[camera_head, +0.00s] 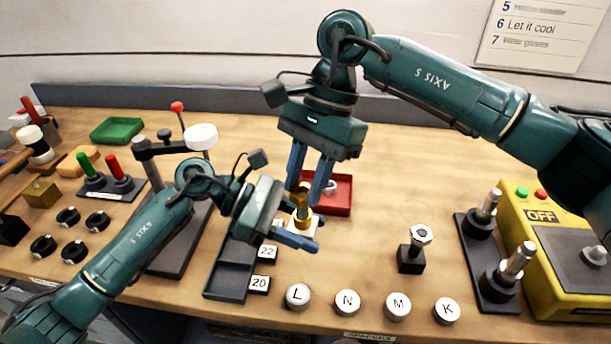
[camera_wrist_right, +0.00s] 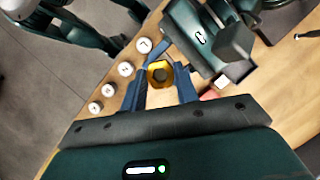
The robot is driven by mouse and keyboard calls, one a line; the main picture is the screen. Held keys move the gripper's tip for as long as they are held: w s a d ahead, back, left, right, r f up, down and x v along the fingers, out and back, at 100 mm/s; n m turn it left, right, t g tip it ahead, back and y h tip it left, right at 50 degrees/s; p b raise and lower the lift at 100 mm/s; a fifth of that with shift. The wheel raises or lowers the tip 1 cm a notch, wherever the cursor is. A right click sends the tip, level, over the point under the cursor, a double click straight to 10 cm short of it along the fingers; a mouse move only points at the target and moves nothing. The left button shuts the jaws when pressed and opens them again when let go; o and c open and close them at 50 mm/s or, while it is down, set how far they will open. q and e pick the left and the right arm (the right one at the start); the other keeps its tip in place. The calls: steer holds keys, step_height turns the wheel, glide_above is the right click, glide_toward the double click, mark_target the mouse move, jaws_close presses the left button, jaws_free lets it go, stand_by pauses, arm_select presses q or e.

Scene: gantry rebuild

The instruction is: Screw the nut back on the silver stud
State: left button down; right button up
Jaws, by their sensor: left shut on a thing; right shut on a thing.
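A gold nut (camera_head: 301,197) is between the fingers of my right gripper (camera_head: 309,198), which comes down from above. In the right wrist view the gold nut (camera_wrist_right: 160,74) shows a hexagonal outline and a dark round centre, with the blue fingers on both sides. My left gripper (camera_head: 296,234) reaches in from the left, shut around the lower part of the gold piece; its exact contact is partly hidden. A white patch shows just below the gold; I cannot tell whether it is held. A silver hex-topped stud (camera_head: 421,235) stands upright on a black block (camera_head: 411,260), apart from both grippers.
A red tray (camera_head: 340,196) lies behind the grippers. Black base with silver posts (camera_head: 517,262) and a yellow box (camera_head: 565,265) stand at right. White lettered discs (camera_head: 397,305) line the front edge. A dark tray (camera_head: 232,272) lies below my left gripper. Table around the black block is clear.

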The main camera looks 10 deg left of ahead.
steer(key=shift+f, duration=0.4)
stand_by(0.7)
steer(key=o, duration=1)
steer(key=shift+c, duration=0.2)
